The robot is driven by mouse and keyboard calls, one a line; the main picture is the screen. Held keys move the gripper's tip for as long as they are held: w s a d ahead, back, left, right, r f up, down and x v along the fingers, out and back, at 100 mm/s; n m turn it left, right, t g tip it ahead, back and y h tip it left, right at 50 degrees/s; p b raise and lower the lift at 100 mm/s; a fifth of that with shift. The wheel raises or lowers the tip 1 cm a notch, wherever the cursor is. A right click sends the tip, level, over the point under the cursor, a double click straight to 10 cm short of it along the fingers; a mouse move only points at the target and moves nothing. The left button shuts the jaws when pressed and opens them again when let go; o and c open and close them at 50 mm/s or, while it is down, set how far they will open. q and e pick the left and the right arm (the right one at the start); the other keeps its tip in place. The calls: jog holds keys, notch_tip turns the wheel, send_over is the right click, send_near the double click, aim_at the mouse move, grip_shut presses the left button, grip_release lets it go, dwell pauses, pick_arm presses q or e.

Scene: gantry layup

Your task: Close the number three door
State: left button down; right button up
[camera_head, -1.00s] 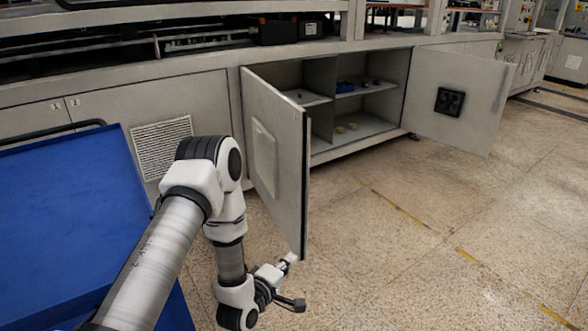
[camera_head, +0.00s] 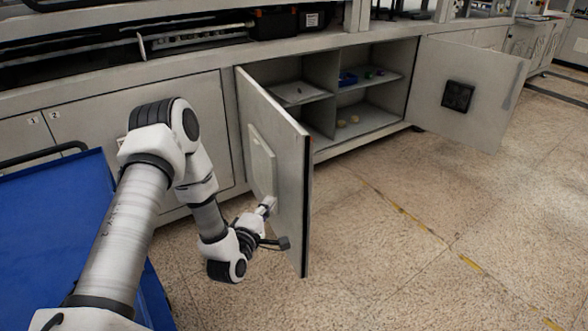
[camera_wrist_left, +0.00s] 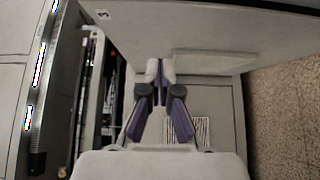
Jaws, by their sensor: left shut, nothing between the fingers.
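The number three door (camera_head: 285,150) is the left, grey door of the open cabinet and stands swung out into the room. A label reading 3 shows on this door in the left wrist view (camera_wrist_left: 105,35). A raised rectangular panel (camera_head: 261,160) sits on its outer face. My left gripper (camera_head: 268,202) is shut and empty, at the outer face of the door below the panel. In the left wrist view its fingertips (camera_wrist_left: 159,68) are close to the door beside the panel; I cannot tell whether they touch. My right gripper is not in view.
The cabinet's right door (camera_head: 470,92) also stands open. Small items lie on the inside shelves (camera_head: 375,82). A blue cart (camera_head: 60,225) stands at the left, beside my left arm. Shut doors labelled 1 and 2 are behind it. The floor (camera_head: 420,230) at the right is clear.

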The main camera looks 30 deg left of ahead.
pick_arm(q)
send_near(300, 172)
jog(key=w+a, duration=0.2)
jog(key=a, duration=0.2)
jog(key=shift+w+d+b, duration=0.15)
jog(key=shift+w+d, duration=0.25)
jog(key=shift+w, duration=0.3)
jog(key=shift+w+d+b, duration=0.15)
jog(key=shift+w+d, duration=0.25)
jog(key=shift+w, duration=0.25)
jog(key=shift+w+d+b, duration=0.15)
jog(key=shift+w+d, duration=0.25)
jog(key=shift+w, duration=0.3)
jog(key=shift+d, duration=0.1)
